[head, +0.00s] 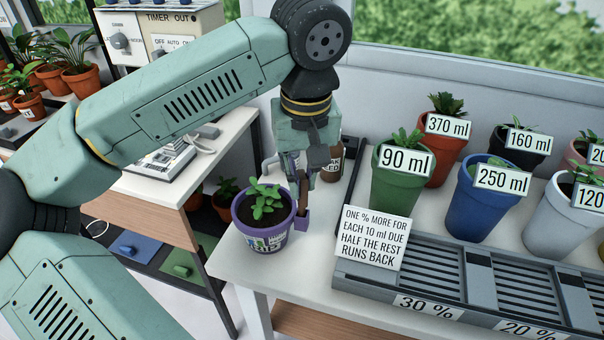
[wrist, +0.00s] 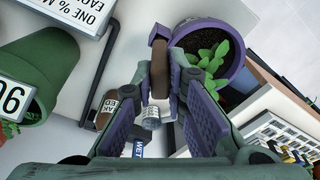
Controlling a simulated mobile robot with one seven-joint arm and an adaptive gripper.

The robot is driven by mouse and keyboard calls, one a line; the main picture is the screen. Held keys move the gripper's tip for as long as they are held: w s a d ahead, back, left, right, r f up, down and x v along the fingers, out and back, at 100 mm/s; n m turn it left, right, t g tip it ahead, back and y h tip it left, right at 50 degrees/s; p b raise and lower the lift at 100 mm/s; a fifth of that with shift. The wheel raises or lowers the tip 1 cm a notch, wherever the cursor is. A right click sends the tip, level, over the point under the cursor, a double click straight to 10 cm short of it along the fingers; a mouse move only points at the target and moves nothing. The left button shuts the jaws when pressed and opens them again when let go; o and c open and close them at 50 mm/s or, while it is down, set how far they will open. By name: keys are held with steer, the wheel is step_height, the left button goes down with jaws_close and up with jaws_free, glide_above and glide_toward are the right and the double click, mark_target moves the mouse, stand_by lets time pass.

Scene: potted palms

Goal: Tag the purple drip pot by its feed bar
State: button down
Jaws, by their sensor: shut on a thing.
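The purple pot (head: 245,225) stands upright at the left end of the white bench, holding a leafy green plant and dark soil. Its front has a printed label (head: 268,243), too small to read fully. It also shows in the wrist view (wrist: 238,78), at the upper right.
A grey slatted rack (head: 430,262) carries 30 % and 20 % plates. Pots with ml cards include green (head: 392,190) and blue (head: 478,208). A brown bottle (head: 333,165) stands behind my gripper.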

steer(key=shift+f+b, duration=1)
steer(key=shift+f, duration=0.4)
steer(key=c, duration=1.5)
jaws_free()
steer(key=shift+c, duration=0.2)
steer(key=shift+o, duration=0.6)
steer(key=o, duration=0.4)
steer(key=shift+c, duration=0.2)
steer(key=shift+r, duration=0.15)
steer(key=shift+r+p, duration=2.9)
steer(key=shift+r, duration=1.05)
